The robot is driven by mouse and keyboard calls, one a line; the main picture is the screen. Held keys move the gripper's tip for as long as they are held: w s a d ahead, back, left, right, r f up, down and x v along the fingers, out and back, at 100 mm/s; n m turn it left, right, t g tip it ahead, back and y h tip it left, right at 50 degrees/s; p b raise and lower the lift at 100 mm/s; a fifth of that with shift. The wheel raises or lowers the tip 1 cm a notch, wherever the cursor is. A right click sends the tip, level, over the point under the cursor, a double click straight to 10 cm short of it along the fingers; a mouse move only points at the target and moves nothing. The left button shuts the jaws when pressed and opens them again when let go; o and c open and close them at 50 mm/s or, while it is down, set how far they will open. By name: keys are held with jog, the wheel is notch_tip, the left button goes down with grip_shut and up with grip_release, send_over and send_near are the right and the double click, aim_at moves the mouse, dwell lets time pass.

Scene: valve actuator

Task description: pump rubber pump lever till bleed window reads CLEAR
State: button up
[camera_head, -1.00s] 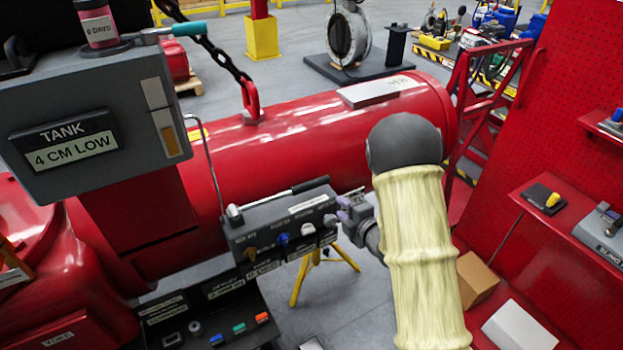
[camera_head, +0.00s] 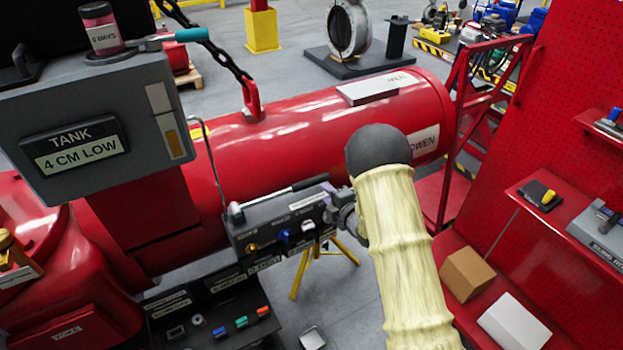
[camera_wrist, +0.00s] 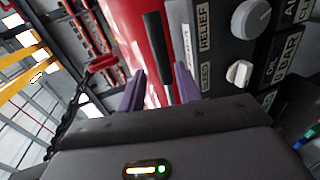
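The dark pump block (camera_head: 280,225) stands beside the red cylinder, with knobs and labels on its face. The pump lever (camera_head: 308,183) lies along its top, a thin metal rod with a black rubber grip. In the wrist view the black grip (camera_wrist: 157,45) appears between my two purple fingers, with gaps on both sides. My gripper (camera_wrist: 160,88) is open and holds nothing; how near the grip is in depth I cannot tell. In the head view my gripper (camera_head: 338,208) is at the block's right end, its fingertips mostly hidden. A label ending in "CLEAR" (camera_wrist: 289,50) shows beside the knobs; the bleed window's reading is not legible.
A grey box reading "TANK 4 CM LOW" (camera_head: 88,130) stands at left. The large red cylinder (camera_head: 300,115) lies behind the block. A red pegboard with shelves (camera_head: 560,120) is at right, with a cardboard box (camera_head: 467,272).

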aim_at(314, 184)
jog(key=p+x, duration=0.3)
jog(key=x, duration=0.7)
jog(key=shift+w+a+p, duration=0.1)
jog(key=shift+w+p, duration=0.05)
jog(key=shift+p, duration=0.15)
grip_shut()
